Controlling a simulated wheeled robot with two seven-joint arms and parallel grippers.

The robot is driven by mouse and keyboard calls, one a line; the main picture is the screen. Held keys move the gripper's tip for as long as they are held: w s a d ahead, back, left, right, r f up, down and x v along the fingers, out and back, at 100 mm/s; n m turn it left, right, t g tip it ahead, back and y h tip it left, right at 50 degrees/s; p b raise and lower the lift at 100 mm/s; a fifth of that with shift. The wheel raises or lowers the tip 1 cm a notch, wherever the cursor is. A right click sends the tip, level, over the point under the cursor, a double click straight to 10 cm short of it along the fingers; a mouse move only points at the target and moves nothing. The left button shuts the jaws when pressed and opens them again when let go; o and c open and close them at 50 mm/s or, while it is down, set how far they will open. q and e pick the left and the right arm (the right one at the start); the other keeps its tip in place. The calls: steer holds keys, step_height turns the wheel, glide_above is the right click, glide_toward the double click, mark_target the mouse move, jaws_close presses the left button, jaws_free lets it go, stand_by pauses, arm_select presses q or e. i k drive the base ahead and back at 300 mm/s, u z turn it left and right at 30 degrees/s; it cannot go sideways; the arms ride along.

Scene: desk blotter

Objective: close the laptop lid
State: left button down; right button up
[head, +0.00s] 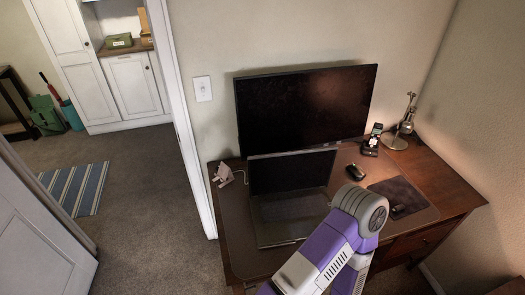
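The laptop stands open on the desk, with its dark screen lid (291,172) raised and tilted back a little. Its keyboard base (290,214) lies flat on the blotter, and its front right part is close to or behind my purple and white arm in the picture. The lid's top edge overlaps the lower part of the monitor behind it. One of my arms comes in from the bottom and bends at a grey joint right of the laptop. Neither gripper shows, and I cannot tell whether the arm touches the laptop.
A large monitor (305,109) stands behind the laptop. A desk lamp (402,124) and a phone on a stand (372,138) are at the back right. A dark mouse pad (404,190) lies on the right of the brown desk (452,193). A small pinkish object (223,174) sits left of the lid.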

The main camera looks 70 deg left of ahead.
mark_target(300, 171)
steer(key=k, duration=0.2)
steer(key=u, duration=0.95)
